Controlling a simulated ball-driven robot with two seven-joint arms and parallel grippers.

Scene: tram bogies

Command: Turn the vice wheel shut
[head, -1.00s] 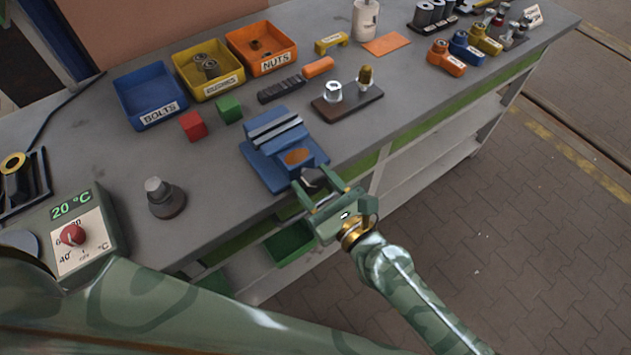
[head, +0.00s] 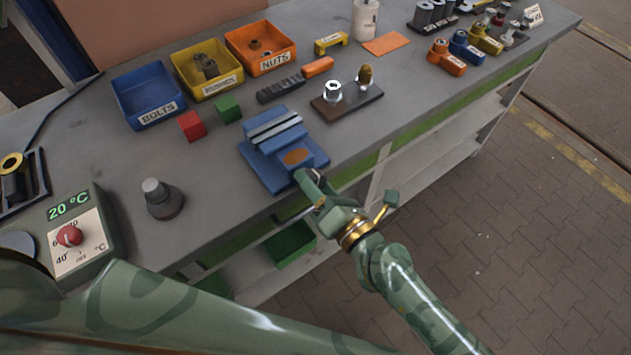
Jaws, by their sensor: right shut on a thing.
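The blue vice (head: 285,150) stands on the front edge of the grey workbench, with pale jaw faces on top and a brown oval plate on its front part. My right gripper (head: 310,185) is at the front of the vice, seen nearly edge-on with one finger over the other. It is shut on the vice wheel, which its fingers and body hide almost wholly. How far the wheel has turned cannot be told. My left gripper is out of view.
Bins for bolts (head: 150,97), bushes (head: 207,70) and nuts (head: 262,48) stand behind. A red cube (head: 192,126) and a green cube (head: 228,109) lie left of the vice. A dark block with fittings (head: 347,103) is to its right. A green bin (head: 290,243) sits below.

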